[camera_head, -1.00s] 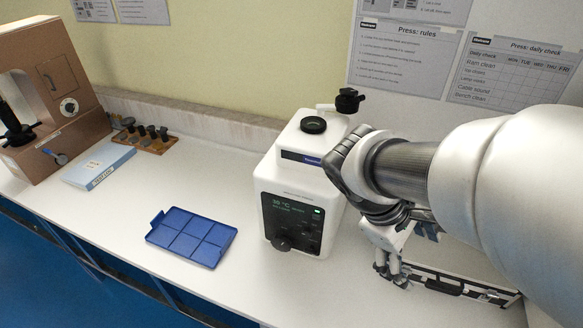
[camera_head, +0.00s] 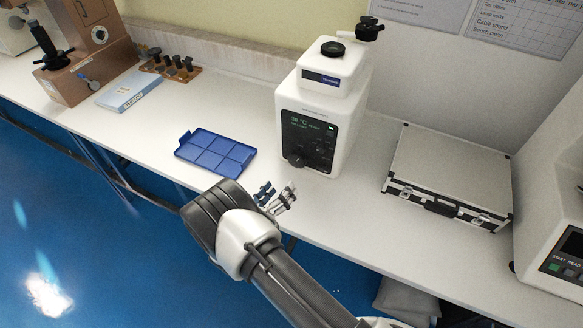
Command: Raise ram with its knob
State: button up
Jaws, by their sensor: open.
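The white press (camera_head: 318,122) stands upright on the bench in the middle of the view. It has a dark front panel with a green-lit display (camera_head: 300,121) and a round black knob (camera_head: 295,160) at the panel's lower left. A black cap (camera_head: 333,48) sits on its top, and a black star-shaped knob (camera_head: 369,28) on a white arm sticks up at its back right. I cannot tell which knob moves the ram. My gripper (camera_head: 279,194) is open and empty near the bench's front edge, below the press in the picture and apart from it.
A blue compartment tray (camera_head: 215,153) lies left of the press. A silver case (camera_head: 450,172) lies to the right, with another white machine (camera_head: 560,200) beyond. A blue box (camera_head: 128,92), a rack of dark pegs (camera_head: 172,66) and a brown machine (camera_head: 88,60) stand farther left.

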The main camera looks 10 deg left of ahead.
aim_at(296, 162)
jog(key=a+f+n, duration=0.1)
jog(key=s+a+f+n+t+y, duration=0.1)
jog(key=shift+s+f+y, duration=0.3)
jog(key=shift+f, duration=0.1)
jog(key=shift+w+f, duration=0.1)
jog(key=shift+w, duration=0.05)
jog(key=b+x, duration=0.3)
jog(key=x, duration=1.4)
jog(key=shift+c, duration=0.2)
jog(key=c, duration=1)
